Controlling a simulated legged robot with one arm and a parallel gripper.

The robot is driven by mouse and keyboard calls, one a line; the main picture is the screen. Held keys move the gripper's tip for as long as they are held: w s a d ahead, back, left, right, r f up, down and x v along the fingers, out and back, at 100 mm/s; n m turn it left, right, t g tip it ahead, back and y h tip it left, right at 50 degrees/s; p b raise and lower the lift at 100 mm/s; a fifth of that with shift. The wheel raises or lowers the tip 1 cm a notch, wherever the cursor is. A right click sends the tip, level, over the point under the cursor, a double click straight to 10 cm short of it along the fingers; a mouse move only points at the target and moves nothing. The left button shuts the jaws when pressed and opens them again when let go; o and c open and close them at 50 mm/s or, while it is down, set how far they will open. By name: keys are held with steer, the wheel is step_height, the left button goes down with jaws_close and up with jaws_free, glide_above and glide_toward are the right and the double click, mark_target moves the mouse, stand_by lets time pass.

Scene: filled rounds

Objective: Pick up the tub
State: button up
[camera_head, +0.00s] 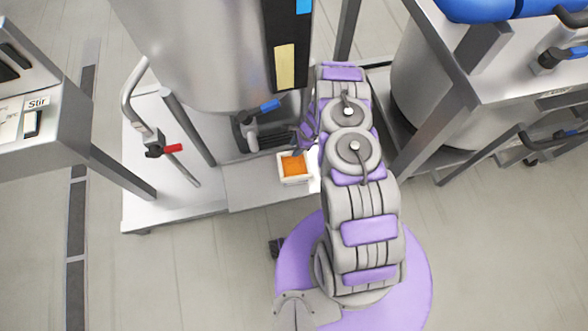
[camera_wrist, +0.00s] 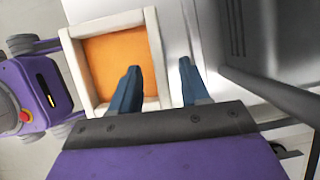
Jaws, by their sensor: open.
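The tub (camera_head: 294,167) is a small white square container with orange contents. It sits on the low metal shelf under the large steel vessel, just left of my arm in the head view. In the wrist view the tub (camera_wrist: 153,45) fills the upper left. My gripper (camera_wrist: 160,80) is open, with one blue-grey finger over the orange inside of the tub and the other outside its right wall. The tub's right wall lies between the two fingers. I cannot tell whether either finger touches it. In the head view my gripper (camera_head: 303,148) is mostly hidden by my arm.
The steel vessel (camera_head: 200,50) with a blue-handled valve (camera_head: 262,108) stands behind the tub. A red-handled valve (camera_head: 165,150) is at the left. A second steel tank on a frame (camera_head: 425,75) stands at the right. A dark grey part (camera_wrist: 265,60) is close on the wrist view's right. Open floor lies in front.

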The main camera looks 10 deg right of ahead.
mark_target(290, 154)
steer(key=shift+b+x, duration=1)
steer(key=shift+x, duration=2.1)
steer(key=shift+c, duration=0.4)
jaws_close()
